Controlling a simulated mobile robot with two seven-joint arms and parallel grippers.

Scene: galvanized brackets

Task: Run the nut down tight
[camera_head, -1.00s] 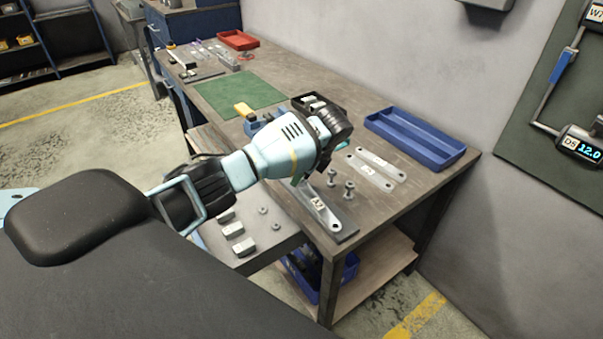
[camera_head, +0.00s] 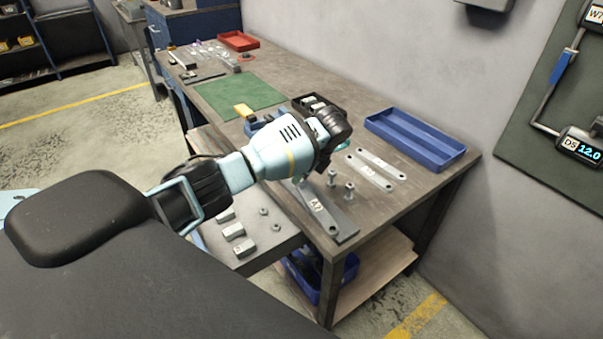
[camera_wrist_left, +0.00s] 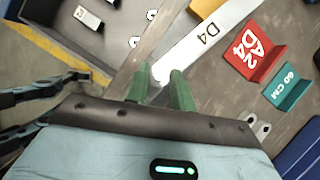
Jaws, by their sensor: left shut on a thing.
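My left gripper (camera_head: 305,178) is over the near part of the bench, mostly hidden by its own wrist. In the left wrist view its green fingers (camera_wrist_left: 161,88) stand against the sides of a pale strip marked D4 (camera_wrist_left: 204,40), at its rounded end. A grey plate marked A2 (camera_head: 328,217) lies by the bench's front edge. Small nuts (camera_head: 263,211) lie on the grey side surface, and show in the left wrist view (camera_wrist_left: 134,42).
Two pale strips (camera_head: 370,170) lie behind the bolts. A blue tray (camera_head: 440,163) is at the back right. Grey blocks (camera_head: 233,231) lie on the side surface. A red block (camera_wrist_left: 254,52) and a teal block (camera_wrist_left: 288,91) stand right of the D4 strip.

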